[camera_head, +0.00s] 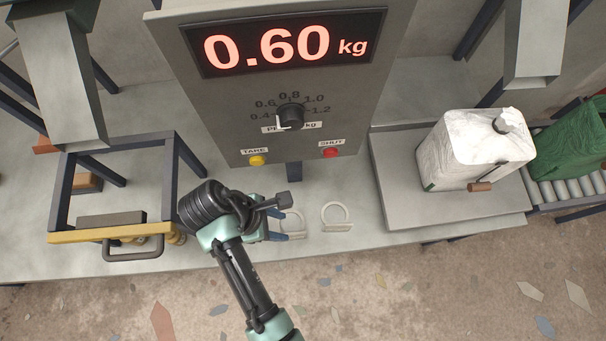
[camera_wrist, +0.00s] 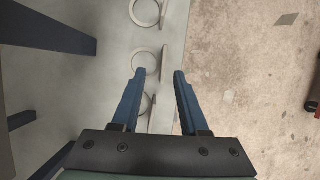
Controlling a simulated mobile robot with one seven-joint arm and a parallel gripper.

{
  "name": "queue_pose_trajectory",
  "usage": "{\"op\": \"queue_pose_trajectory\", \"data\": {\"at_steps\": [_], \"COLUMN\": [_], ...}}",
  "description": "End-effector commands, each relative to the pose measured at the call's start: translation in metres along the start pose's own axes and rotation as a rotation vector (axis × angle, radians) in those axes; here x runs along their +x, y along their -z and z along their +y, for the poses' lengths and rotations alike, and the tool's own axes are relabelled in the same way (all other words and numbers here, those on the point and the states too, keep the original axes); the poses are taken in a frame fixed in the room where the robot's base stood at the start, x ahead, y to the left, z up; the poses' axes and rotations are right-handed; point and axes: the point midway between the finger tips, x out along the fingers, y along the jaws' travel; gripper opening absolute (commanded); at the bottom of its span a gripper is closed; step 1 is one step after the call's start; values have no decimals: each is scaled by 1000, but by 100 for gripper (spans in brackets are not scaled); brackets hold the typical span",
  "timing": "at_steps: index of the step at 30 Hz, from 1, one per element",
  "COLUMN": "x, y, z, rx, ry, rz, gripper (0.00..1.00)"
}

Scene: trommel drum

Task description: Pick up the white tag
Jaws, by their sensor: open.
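Several pale tags, each a thin ring on a flat base, lie in a row on the grey bench near its front edge. In the head view one white tag (camera_head: 337,217) lies clear to the right of my gripper (camera_head: 284,225). Another pale tag (camera_head: 293,222) is at my fingertips and partly hidden by them. In the wrist view my gripper (camera_wrist: 159,72) is open, with a tag (camera_wrist: 165,60) at and just beyond the fingertips. A farther tag (camera_wrist: 147,13) is at the top, and a third ring (camera_wrist: 147,103) is partly hidden by the left finger. Nothing is held.
A control box (camera_head: 285,90) reading 0.60 kg, with a dial and two buttons, stands above the bench. A white container (camera_head: 475,150) sits on the platform at right, beside a roller track (camera_head: 575,185). A yellow-edged frame with a handle (camera_head: 133,250) is at left. The bench's front edge is close.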

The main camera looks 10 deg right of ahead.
Motion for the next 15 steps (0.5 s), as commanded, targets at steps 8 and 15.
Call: {"op": "queue_pose_trajectory", "data": {"at_steps": [8,15], "x": [53,71], "y": [1,2], "z": [-1,-1], "rx": [1,2], "ry": [1,0], "rz": [0,1], "gripper": [44,44]}}
